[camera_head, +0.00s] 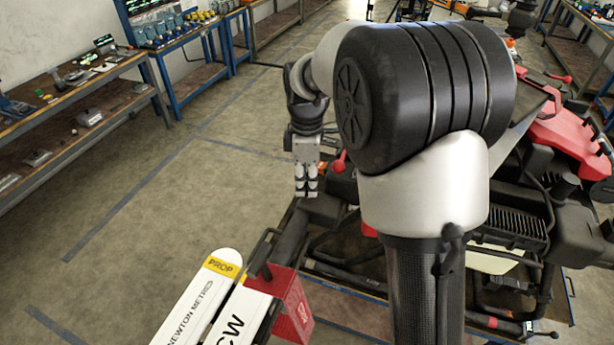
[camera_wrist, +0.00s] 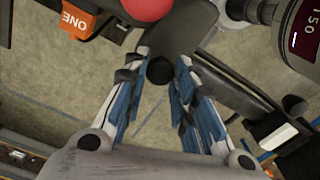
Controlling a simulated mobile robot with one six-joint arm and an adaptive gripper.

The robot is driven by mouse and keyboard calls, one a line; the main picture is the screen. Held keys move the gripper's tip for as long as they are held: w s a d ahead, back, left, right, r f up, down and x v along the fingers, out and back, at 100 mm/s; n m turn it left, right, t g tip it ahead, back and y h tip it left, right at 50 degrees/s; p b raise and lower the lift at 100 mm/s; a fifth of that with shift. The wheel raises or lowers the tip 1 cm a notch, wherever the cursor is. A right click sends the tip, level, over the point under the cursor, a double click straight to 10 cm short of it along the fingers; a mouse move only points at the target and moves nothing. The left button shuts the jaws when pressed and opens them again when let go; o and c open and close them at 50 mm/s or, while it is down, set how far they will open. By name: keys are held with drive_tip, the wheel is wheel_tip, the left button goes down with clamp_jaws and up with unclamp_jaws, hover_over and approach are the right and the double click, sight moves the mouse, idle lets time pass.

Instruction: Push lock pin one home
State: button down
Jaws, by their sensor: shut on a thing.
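In the wrist view, a black round knob (camera_wrist: 160,70) sits between the fingertips of my gripper (camera_wrist: 161,73). The fingers, with blue pads, are closed in on its sides. An orange tag reading ONE (camera_wrist: 78,20) is at the upper left, and a red ball (camera_wrist: 148,8) is just beyond the knob. I cannot tell for sure that the knob is the head of lock pin one; its shaft is hidden. In the head view, my gripper (camera_head: 306,190) points down beside the drone (camera_head: 500,230), with a red ball knob (camera_head: 340,162) just right of it.
A red holder (camera_head: 292,305) and white tools marked PROP (camera_head: 220,266) and CW (camera_head: 240,320) stand at the front. Workbenches (camera_head: 75,110) line the left wall. Open floor (camera_head: 190,210) lies left of the gripper. A dark device with a lit display (camera_wrist: 302,32) is close at right in the wrist view.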

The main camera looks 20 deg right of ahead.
sight(307, 186)
drive_tip(key=shift+f, duration=0.6)
drive_tip(key=shift+s+r, duration=0.1)
drive_tip(key=c, duration=1.3)
unclamp_jaws()
wheel_tip(307, 186, up, 12)
drive_tip(key=shift+r, duration=0.1)
